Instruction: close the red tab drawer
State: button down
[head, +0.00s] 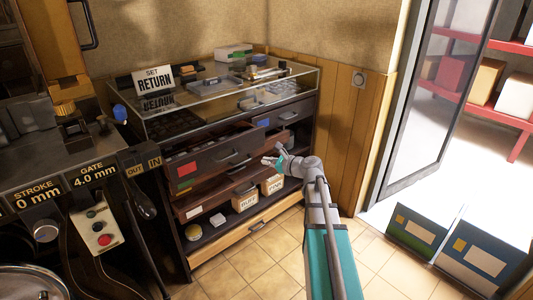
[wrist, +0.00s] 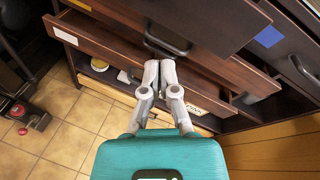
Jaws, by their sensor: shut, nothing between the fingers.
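The red tab drawer (head: 212,160) is a dark wood drawer with a red tab (head: 187,168) at its left end and a dark handle. It is pulled out from the cabinet, and its open top shows. Its front and handle also show in the wrist view (wrist: 215,30), where the red tab is out of frame. My gripper (head: 266,160) is shut and empty, in front of the cabinet and to the right of the handle. In the wrist view my fingertips (wrist: 159,64) appear just below the handle; I cannot tell whether they touch anything.
A white-tabbed drawer (head: 192,212) below also stands out. A blue-tabbed drawer (head: 285,115) sits at the upper right. Boxes (head: 245,198) stand on a lower shelf. A glass case (head: 225,90) tops the cabinet. A machine (head: 75,175) stands left. Tiled floor (head: 255,255) lies in front.

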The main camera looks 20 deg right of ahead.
aim_at(262, 138)
jog(key=w+d+m+t+h+b, duration=0.1)
jog(key=d+m+t+h+b, duration=0.1)
jog(key=d+m, duration=0.5)
jog(key=d+t+b, duration=0.1)
jog(key=d, duration=0.1)
jog(key=shift+w+d+f+t, duration=0.2)
jog(key=shift+d+f+t, duration=0.1)
jog(key=shift+d+t, duration=0.1)
jog(key=shift+w, duration=0.1)
jog(key=x, duration=1.3)
jog(key=shift+w+a, duration=0.2)
jog(key=shift+w, duration=0.15)
jog(key=x, duration=0.9)
jog(key=shift+w+f, duration=0.1)
jog(key=shift+w, duration=0.1)
jog(key=shift+s, duration=0.25)
